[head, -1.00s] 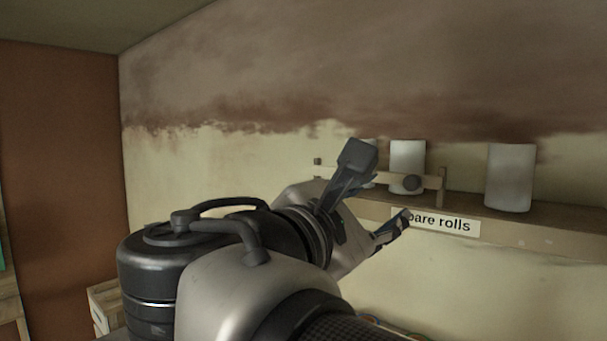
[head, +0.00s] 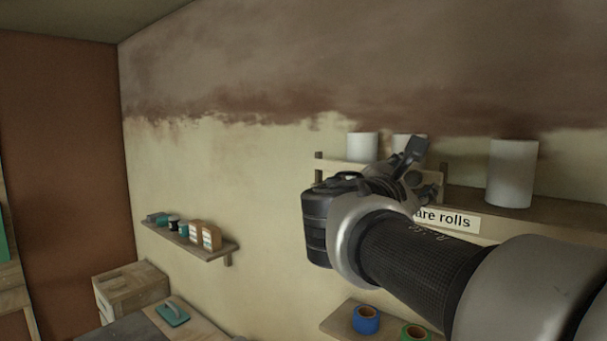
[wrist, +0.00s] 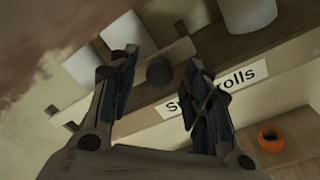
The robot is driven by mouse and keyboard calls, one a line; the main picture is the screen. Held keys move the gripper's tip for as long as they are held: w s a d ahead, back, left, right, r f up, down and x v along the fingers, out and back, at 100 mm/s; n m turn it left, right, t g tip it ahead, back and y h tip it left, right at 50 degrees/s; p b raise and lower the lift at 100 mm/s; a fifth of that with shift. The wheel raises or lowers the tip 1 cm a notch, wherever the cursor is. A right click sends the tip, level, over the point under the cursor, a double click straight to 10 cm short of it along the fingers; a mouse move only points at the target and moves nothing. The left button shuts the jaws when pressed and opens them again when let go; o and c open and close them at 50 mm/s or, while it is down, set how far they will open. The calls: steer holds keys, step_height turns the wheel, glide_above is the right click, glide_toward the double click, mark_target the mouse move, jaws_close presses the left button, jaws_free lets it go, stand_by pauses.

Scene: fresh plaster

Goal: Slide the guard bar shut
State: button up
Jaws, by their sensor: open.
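The guard bar (head: 338,168) is a pale wooden rail along the front of the high shelf, crossing in front of two white rolls. Its dark round knob (wrist: 160,72) shows in the wrist view between my two fingers, with space on either side. In the head view the knob (head: 413,178) is partly covered by my gripper (head: 424,172). My gripper is open and reaches up to the bar around the knob. It also shows in the wrist view (wrist: 162,62). I cannot tell whether a finger touches the bar. The right shelf part has no bar across it.
A third white roll (head: 512,173) stands on the open right part of the shelf (head: 570,208). A "spare rolls" label (wrist: 210,90) is on the shelf front. Below are tape rolls (head: 366,319) and a small shelf (head: 190,243) with jars.

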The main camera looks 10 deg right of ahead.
steer(key=shift+w+d, duration=0.35)
steer(key=shift+w, duration=0.05)
jaws_close()
stand_by(0.4)
